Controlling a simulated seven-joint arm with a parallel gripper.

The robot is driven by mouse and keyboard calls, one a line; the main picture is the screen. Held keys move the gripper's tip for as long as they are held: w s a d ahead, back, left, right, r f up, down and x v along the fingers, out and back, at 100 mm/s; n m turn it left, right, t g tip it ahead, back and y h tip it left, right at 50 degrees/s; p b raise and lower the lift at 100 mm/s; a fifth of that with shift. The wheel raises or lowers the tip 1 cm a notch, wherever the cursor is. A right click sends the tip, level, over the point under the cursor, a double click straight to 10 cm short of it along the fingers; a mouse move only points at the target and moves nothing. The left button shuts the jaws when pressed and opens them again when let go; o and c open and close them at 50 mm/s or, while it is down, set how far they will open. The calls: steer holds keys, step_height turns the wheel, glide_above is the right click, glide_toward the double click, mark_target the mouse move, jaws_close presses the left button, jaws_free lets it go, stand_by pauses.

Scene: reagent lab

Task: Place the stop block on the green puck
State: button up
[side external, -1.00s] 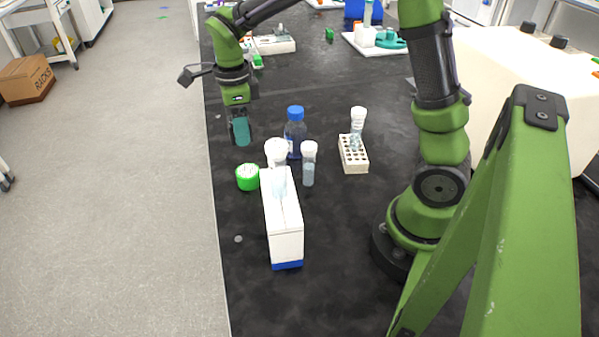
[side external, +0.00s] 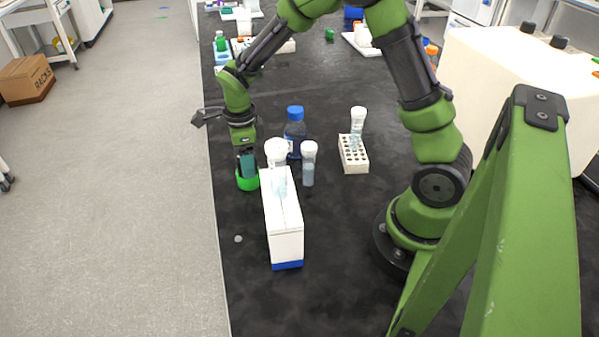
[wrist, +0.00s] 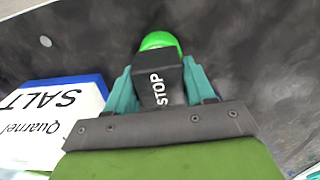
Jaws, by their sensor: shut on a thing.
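The stop block (wrist: 165,72) is black with white STOP lettering, between my teal fingers in the wrist view. My gripper (wrist: 160,88) is shut on it. In the side view my gripper (side external: 246,166) points down, right at the green puck (side external: 247,184) near the bench's left edge. The puck (wrist: 160,40) also shows beyond the block's far end in the wrist view. The block overlaps the puck in both views; I cannot tell whether they touch. My fingers hide most of the block in the side view.
A white box with a blue base (side external: 284,225) stands close to the right of the puck; its SALT label shows in the wrist view (wrist: 50,105). A blue-capped bottle (side external: 295,135), a white-capped tube (side external: 309,165) and a tube rack (side external: 353,158) stand further right.

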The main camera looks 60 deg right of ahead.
steer(key=o, duration=1.2)
steer(key=shift+f, duration=0.15)
steer(key=shift+o, duration=0.2)
step_height(320, 180, up, 11)
steer(key=shift+r, duration=0.1)
steer(key=s+a+r+n+t+y, duration=0.1)
steer(key=s+r+n+t, duration=0.2)
steer(key=s+n, duration=0.5)
steer(key=s+a+r+n+t+y, duration=0.1)
steer(key=s+r+n+t, duration=0.3)
steer(key=s+n, duration=0.4)
steer(key=shift+s+a+r+n, duration=0.15)
steer(key=shift+a+r+n, duration=0.55)
steer(key=shift+n, duration=2.8)
